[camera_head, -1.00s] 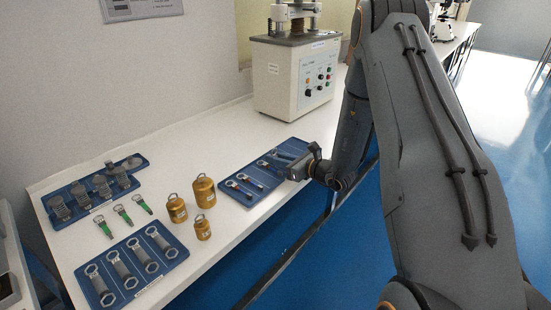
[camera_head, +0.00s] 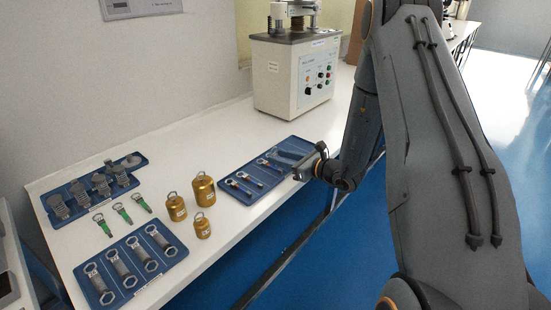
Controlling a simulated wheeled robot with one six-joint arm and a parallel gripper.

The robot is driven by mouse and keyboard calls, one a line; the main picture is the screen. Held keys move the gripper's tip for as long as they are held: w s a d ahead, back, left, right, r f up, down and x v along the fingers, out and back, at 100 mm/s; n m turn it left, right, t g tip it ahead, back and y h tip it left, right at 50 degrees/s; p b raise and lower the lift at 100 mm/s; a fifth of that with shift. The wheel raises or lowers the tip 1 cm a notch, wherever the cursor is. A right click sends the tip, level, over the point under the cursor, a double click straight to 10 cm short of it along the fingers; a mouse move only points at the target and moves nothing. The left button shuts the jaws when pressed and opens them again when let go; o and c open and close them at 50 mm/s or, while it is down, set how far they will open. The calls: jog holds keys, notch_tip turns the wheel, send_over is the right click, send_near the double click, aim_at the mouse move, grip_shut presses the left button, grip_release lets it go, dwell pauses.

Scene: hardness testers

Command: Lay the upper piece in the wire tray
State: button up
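My gripper (camera_head: 305,168) is at the right edge of the right blue tray (camera_head: 262,195), low over it. Its fingertips are small and partly hidden, so I cannot tell whether it is open or holds anything. That tray holds several slim ring-ended pieces (camera_head: 246,179), some with orange-red parts, lying side by side. Three green ring-ended pieces lie on the bare table: a lower-left one (camera_head: 104,229), a middle one (camera_head: 122,213) and an upper-right one (camera_head: 142,203). No label lets me tell which tray is the wire tray.
Three brass weights (camera_head: 203,190) stand between the trays. The front-left blue tray (camera_head: 138,287) holds several thick ring-ended pieces. The back-left blue tray (camera_head: 136,158) holds grey fixtures. A tester (camera_head: 285,80) stands behind. White table (camera_head: 190,140) is clear at the back.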

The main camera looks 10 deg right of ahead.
jog(key=b+v, duration=0.1)
jog(key=v, duration=0.8)
jog(key=shift+f, duration=0.1)
jog(key=s+a+r+n+g+y, duration=0.1)
jog(key=s+a+r+n+g, duration=0.2)
jog(key=s+a+n+g, duration=1.25)
jog(key=s+d+r+n+t+h, duration=0.2)
jog(key=s+d+n+t+h, duration=0.1)
jog(key=s+d+n+h, duration=0.6)
jog(key=s+n+h, duration=0.1)
jog(key=s+n, duration=0.1)
jog(key=n, duration=0.2)
jog(key=shift+r, duration=0.1)
jog(key=shift+s+a, duration=0.15)
jog(key=shift+c, duration=0.4)
